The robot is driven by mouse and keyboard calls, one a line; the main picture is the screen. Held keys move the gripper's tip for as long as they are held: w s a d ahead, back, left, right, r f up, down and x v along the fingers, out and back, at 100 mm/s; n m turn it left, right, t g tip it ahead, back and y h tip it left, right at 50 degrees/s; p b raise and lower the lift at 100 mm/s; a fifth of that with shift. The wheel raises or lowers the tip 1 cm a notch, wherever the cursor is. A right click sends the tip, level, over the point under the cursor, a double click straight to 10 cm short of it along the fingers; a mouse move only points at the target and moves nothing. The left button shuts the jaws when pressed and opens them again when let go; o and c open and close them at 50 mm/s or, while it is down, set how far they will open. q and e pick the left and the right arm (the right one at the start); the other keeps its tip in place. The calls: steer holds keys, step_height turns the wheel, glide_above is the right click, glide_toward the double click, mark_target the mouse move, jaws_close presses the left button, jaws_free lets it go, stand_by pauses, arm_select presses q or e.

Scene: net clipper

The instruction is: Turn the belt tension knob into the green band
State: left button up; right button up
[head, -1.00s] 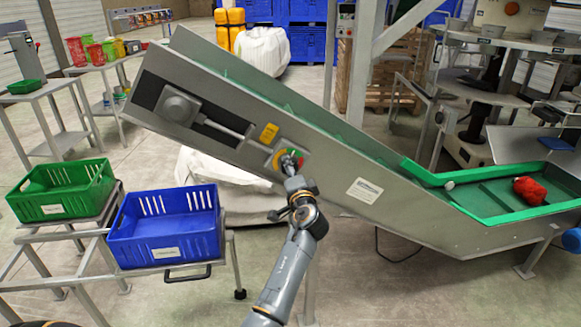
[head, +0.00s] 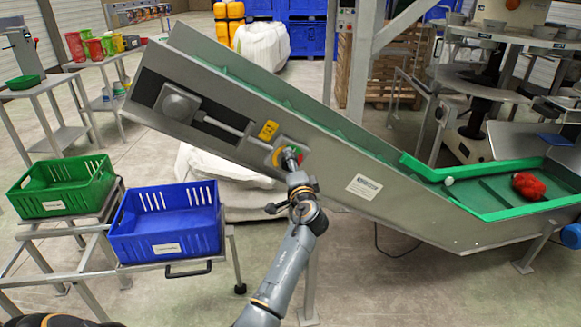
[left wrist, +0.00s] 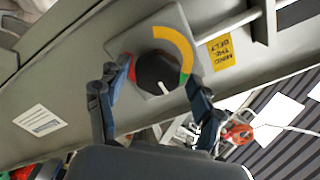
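The belt tension knob (left wrist: 157,72) is dark and round with a white pointer line, on a grey plate on the conveyor's side. In the left wrist view the pointer slants to the lower right, just below the green band (left wrist: 184,79). A yellow band (left wrist: 176,42) arcs over the top, and a red band (left wrist: 132,70) at the left is partly hidden by a finger. My left gripper (left wrist: 159,76) has its fingers apart on either side of the knob; contact is unclear. It also shows in the head view (head: 290,158), covering much of the knob. My right gripper is not in view.
The sloped conveyor (head: 345,160) spans the middle. A yellow warning label (head: 268,130) sits beside the knob. A blue crate (head: 165,225) and a green crate (head: 62,188) stand on a low rack at the left. A red net bag (head: 529,186) lies on the belt's low end.

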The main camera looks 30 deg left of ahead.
arm_select(q)
steer(key=v, duration=1.2)
stand_by(0.4)
steer(key=d+f+m+h, duration=0.1)
steer(key=d+f+h, duration=0.2)
steer(key=f, duration=0.6)
steer(key=d+f+m+h, duration=0.1)
steer(key=d+f+h, duration=0.1)
steer(key=f, duration=0.8)
steer(key=s+d+f+g+h, duration=0.25)
steer(key=s+f, duration=0.25)
steer(key=f, duration=0.6)
steer(key=s+d+f+g+h, duration=0.25)
steer(key=s+f, duration=0.25)
steer(key=f, duration=0.6)
steer(key=s+d+f+n+g+h, duration=0.2)
steer(key=s+f+n+g, duration=0.15)
steer(key=s+f, duration=1.45)
steer(key=s+a+f+n+g, duration=0.1)
steer(key=s+f, duration=0.1)
steer(key=s, duration=1)
steer(key=s+a+f+n+g, duration=0.1)
steer(key=s+f+n+g, duration=0.1)
steer(key=s, duration=0.9)
steer(key=shift+s+f+h, duration=0.2)
steer(key=shift+s+h, duration=0.1)
steer(key=shift+s, duration=0.1)
